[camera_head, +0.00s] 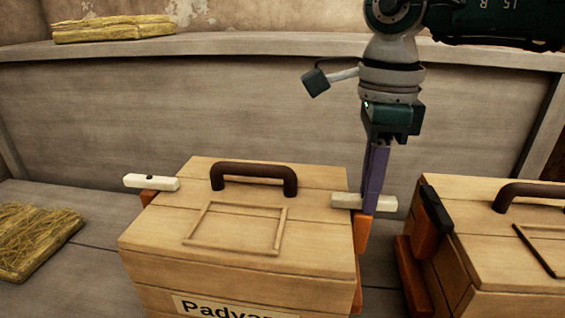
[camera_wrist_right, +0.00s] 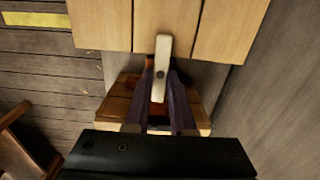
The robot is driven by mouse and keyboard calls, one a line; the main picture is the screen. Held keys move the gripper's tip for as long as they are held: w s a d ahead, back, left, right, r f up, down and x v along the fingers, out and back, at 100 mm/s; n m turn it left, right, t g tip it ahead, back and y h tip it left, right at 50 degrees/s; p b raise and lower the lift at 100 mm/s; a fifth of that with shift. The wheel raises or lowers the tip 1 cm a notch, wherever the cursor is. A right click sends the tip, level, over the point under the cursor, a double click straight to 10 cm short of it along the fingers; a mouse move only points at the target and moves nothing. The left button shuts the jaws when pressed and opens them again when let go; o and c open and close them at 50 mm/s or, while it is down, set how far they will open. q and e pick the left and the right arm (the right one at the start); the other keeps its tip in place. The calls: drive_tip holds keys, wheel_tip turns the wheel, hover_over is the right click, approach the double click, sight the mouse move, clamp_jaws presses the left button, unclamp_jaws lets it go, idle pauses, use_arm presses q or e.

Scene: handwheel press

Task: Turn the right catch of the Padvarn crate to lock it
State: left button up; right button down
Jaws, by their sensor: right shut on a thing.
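The Padvarn crate (camera_head: 240,236) is pale wood with a brown handle (camera_head: 253,172) on its closed lid. Its right catch (camera_head: 345,201) is a white bar lying across the lid's right edge, one end over the lid and the other sticking outward. An orange block sits below it. My right gripper (camera_head: 371,206) points down, its purple fingers shut on this catch. In the right wrist view the catch (camera_wrist_right: 162,62) runs from the lid edge to between the fingers. The left catch (camera_head: 150,182) is a similar white bar at the lid's left edge. My left gripper is not in view.
A second wooden crate (camera_head: 510,250) stands close on the right, with a dark catch (camera_head: 436,209) and an orange block facing the gap. Straw lies at the left (camera_head: 35,238) and on the back ledge (camera_head: 113,29). A plank wall is behind.

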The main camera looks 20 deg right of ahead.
drive_tip(key=c, duration=0.8)
unclamp_jaws()
drive_tip(key=shift+o, duration=0.2)
wheel_tip(320, 180, up, 10)
drive_tip(key=p, duration=0.2)
drive_tip(key=shift+p, duration=0.35)
drive_tip(key=shift+a, duration=0.1)
